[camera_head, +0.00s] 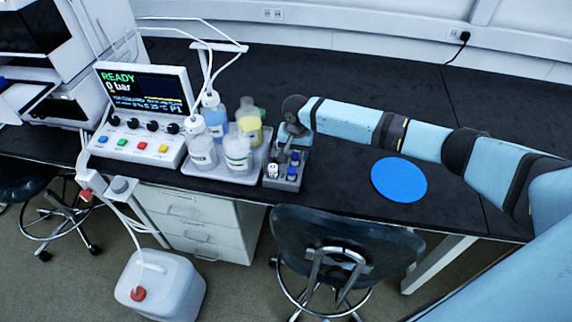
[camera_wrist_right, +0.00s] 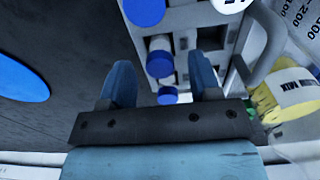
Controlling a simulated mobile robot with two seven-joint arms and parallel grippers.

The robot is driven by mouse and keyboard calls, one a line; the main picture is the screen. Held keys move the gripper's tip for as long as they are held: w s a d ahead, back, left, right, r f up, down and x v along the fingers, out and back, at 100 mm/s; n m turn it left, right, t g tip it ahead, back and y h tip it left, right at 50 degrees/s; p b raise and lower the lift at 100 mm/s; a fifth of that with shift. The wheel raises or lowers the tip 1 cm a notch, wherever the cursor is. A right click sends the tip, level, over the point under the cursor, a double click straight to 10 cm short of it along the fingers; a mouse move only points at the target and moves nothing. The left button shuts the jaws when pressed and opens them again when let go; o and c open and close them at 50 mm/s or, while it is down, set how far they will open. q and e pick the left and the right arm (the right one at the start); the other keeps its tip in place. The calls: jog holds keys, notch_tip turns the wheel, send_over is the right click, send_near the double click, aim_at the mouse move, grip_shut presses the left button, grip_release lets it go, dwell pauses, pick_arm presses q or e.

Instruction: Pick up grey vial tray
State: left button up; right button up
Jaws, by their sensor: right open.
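The grey vial tray (camera_head: 282,184) stands on the dark bench, right of the bottle tray, with several blue- and white-capped vials in it. In the wrist view the vial tray (camera_wrist_right: 207,38) fills the upper middle. My right gripper (camera_head: 291,139) is above the tray's back part in the head view and hides some of it. In the wrist view the right gripper (camera_wrist_right: 160,64) is open, its two blue fingers apart, with capped vials showing between and beyond them. I cannot tell whether the fingers touch the tray. My left gripper is not in view.
A pale tray (camera_head: 213,173) of solvent bottles stands close at the left of the vial tray. A control box (camera_head: 146,108) is further left. A blue disc (camera_head: 399,180) lies to the right, under my right arm. A chair (camera_head: 340,245) stands in front.

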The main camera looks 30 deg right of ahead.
jog(key=shift+f, duration=0.2)
grip_shut()
jog(key=shift+r, duration=0.1)
